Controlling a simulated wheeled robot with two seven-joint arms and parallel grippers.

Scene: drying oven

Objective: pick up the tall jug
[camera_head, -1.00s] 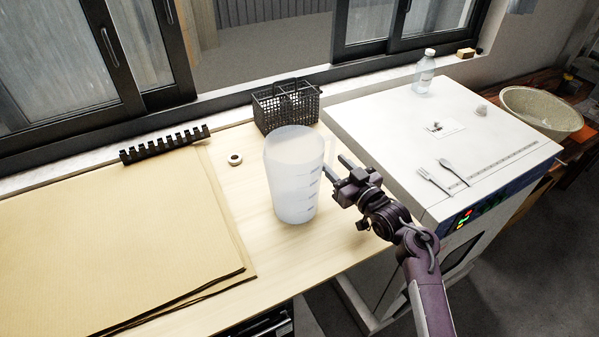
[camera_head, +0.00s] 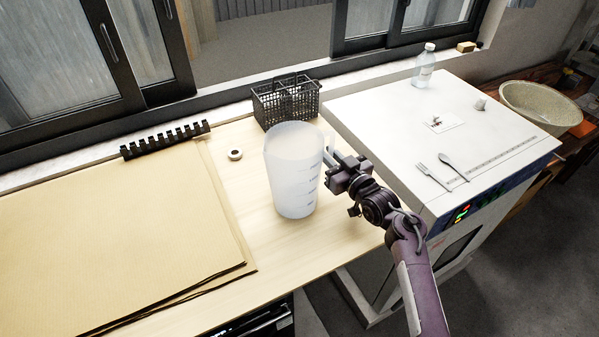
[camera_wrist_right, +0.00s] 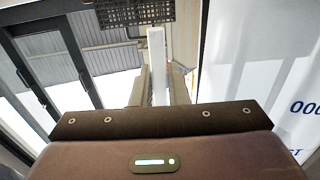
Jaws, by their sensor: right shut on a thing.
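The tall jug (camera_head: 291,180) is translucent white with measuring marks on its side. It is upright at the right part of the wooden bench; I cannot tell whether its base touches the bench. Its handle is on the right side. My right gripper (camera_head: 335,163) is at that side, shut on the handle. In the right wrist view the pale handle (camera_wrist_right: 157,62) stands between the two fingers, and the jug's marked wall (camera_wrist_right: 262,85) fills the right side. My left gripper is not in view.
A black wire basket (camera_head: 286,103) stands behind the jug. A white oven (camera_head: 385,130) with a fork, spoon and bottle on top is close on the right. Brown sheets (camera_head: 110,245), a black toothed rack (camera_head: 165,139) and a tape roll (camera_head: 235,154) lie to the left.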

